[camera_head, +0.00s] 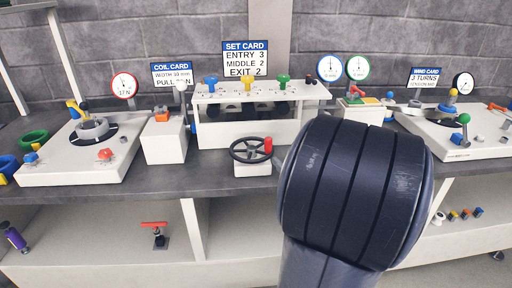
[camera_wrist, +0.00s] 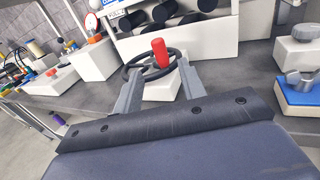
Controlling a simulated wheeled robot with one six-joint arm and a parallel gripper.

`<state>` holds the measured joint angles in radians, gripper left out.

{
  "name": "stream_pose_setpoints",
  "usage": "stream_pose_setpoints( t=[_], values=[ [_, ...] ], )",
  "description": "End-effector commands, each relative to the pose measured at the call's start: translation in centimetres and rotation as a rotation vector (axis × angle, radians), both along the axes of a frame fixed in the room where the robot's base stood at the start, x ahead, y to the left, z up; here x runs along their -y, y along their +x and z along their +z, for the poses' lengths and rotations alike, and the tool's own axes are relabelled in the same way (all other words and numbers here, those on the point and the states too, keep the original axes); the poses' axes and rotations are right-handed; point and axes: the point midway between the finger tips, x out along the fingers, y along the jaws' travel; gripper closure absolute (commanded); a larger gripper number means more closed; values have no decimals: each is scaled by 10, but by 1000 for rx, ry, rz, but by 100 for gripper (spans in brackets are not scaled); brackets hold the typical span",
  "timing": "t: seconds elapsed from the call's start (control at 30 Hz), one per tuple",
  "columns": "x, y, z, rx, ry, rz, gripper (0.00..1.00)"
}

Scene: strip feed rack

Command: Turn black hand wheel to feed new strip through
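The black hand wheel (camera_head: 240,157) lies flat on a white block at the front of the bench, with an upright red handle (camera_head: 268,145) on its right rim. In the wrist view the wheel (camera_wrist: 127,72) and its red handle (camera_wrist: 160,53) show just past my gripper (camera_wrist: 160,75). My gripper is open, its two grey fingers apart, with the red handle in the gap between them as seen there. I cannot tell whether the fingertips touch the wheel. In the head view my dark arm hides the gripper. The white roller stand (camera_head: 212,133) is behind the wheel, with dark rollers inside.
The set card (camera_head: 245,59) reads entry 3, middle 2, exit 2. Blue (camera_head: 210,81), yellow (camera_head: 247,83) and green (camera_head: 283,80) knobs top the stand. A white block (camera_head: 165,143) stands left of it. Grey bench top (camera_head: 208,172) is bare left of the wheel.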

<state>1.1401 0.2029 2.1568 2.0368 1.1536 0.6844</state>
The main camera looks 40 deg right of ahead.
Motion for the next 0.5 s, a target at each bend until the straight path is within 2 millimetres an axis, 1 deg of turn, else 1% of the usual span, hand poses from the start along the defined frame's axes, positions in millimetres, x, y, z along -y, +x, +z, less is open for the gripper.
stream_pose_setpoints(
  t=[0.17,0.5],
  values=[
    [2,21,0,-1,-1,8,61],
    [12,81,0,-3,-2,8,61]
  ],
)
